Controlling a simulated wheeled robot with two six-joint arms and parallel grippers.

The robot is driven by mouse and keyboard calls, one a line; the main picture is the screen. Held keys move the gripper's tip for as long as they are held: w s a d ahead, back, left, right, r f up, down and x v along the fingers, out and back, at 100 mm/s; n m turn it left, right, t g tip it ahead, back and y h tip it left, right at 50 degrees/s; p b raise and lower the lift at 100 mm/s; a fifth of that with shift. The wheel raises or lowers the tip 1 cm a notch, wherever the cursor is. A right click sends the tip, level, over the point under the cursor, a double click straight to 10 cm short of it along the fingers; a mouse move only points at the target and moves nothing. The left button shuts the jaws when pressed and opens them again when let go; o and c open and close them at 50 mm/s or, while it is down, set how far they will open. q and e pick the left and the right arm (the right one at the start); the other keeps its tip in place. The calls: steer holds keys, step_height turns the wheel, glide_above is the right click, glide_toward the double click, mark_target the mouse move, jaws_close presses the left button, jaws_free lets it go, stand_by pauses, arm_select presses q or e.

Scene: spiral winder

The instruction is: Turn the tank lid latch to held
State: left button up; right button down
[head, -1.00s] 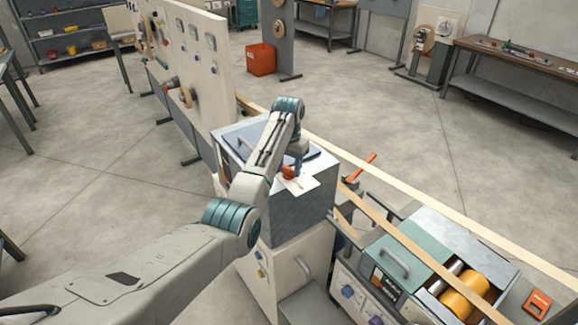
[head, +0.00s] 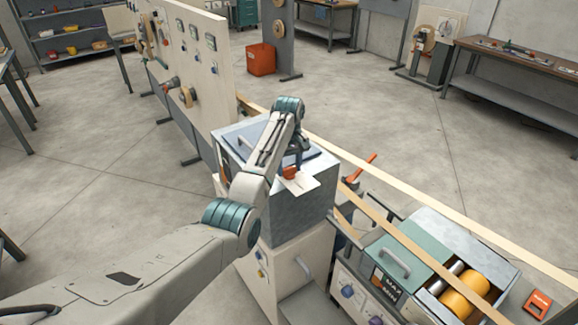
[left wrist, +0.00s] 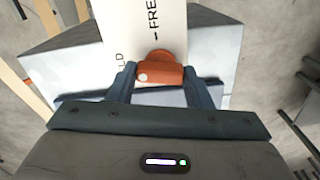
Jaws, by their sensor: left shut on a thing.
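The orange tank lid latch (head: 290,173) sits on a white label plate (head: 304,186) at the top edge of the grey tank (head: 283,205). My left gripper (head: 295,165) reaches down onto it from above. In the left wrist view the latch (left wrist: 160,72) is between the two dark fingers of my left gripper (left wrist: 162,82), which is shut on it. The plate (left wrist: 143,25) there reads "FREE" with a line by it, and "LD" at its left, the rest of that word hidden. My right gripper is not in view.
The tank's lid (head: 258,137) lies behind my wrist. A wooden rail (head: 400,197) runs past the tank's right side. A tall panel (head: 190,70) stands behind left.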

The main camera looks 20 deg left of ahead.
arm_select(q)
steer(key=shift+r+n, duration=0.15)
steer(key=shift+n, duration=0.95)
steer(key=o, duration=1)
